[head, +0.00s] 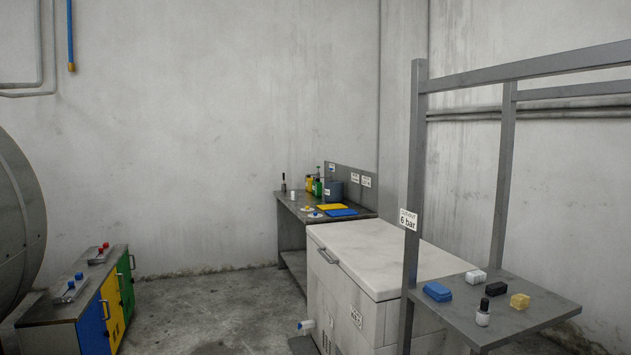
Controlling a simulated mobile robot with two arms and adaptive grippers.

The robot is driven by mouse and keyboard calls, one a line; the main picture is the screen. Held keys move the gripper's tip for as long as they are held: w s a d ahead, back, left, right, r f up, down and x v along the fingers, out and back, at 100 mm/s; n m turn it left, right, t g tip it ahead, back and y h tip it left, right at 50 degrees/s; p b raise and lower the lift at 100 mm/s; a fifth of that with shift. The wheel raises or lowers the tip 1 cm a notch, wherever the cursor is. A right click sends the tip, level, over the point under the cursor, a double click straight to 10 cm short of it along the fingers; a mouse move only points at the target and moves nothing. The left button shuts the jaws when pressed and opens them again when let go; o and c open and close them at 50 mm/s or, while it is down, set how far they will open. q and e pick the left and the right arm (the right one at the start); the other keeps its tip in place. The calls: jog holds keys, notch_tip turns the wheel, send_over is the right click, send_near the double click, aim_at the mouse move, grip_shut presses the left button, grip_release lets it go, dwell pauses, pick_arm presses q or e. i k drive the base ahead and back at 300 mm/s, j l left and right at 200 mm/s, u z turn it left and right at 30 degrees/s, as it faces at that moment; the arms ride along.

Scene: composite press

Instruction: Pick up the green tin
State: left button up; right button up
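The green tin (317,188) is small and far off, standing upright on the dark grey workbench (290,200) against the back wall. It stands between a yellow container (309,183) on its left and a blue-grey container (334,190) on its right, close to both. Its lower part and label are too small to make out. Neither of my grippers shows in the head view.
A white chest freezer (365,255) stands in front of the workbench. A grey shelf frame (412,190) with small blocks and a bottle is at the right. A cabinet with coloured doors (115,305) is at the left. Bare floor (215,305) lies between.

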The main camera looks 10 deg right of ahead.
aim_at(317, 188)
jog(key=i+u, duration=0.2)
jog(key=i, duration=2.3)
jog(key=i+u, duration=0.1)
jog(key=i, duration=1.35)
jog(key=i+l+u, duration=0.1)
jog(key=i, duration=1.35)
jog(key=i+z, duration=0.2)
jog(key=i, duration=0.35)
jog(key=i+z, duration=0.2)
jog(key=i, duration=0.35)
jog(key=i+z, duration=0.15)
jog(key=i, duration=0.4)
jog(key=i+j+z, duration=0.2)
jog(key=i, duration=0.3)
jog(key=i+z, duration=0.35)
jog(key=i, duration=0.2)
jog(key=i+j+z, duration=0.2)
jog(key=i+z, duration=0.2)
jog(key=i+j+z, duration=0.35)
jog(key=i, duration=0.25)
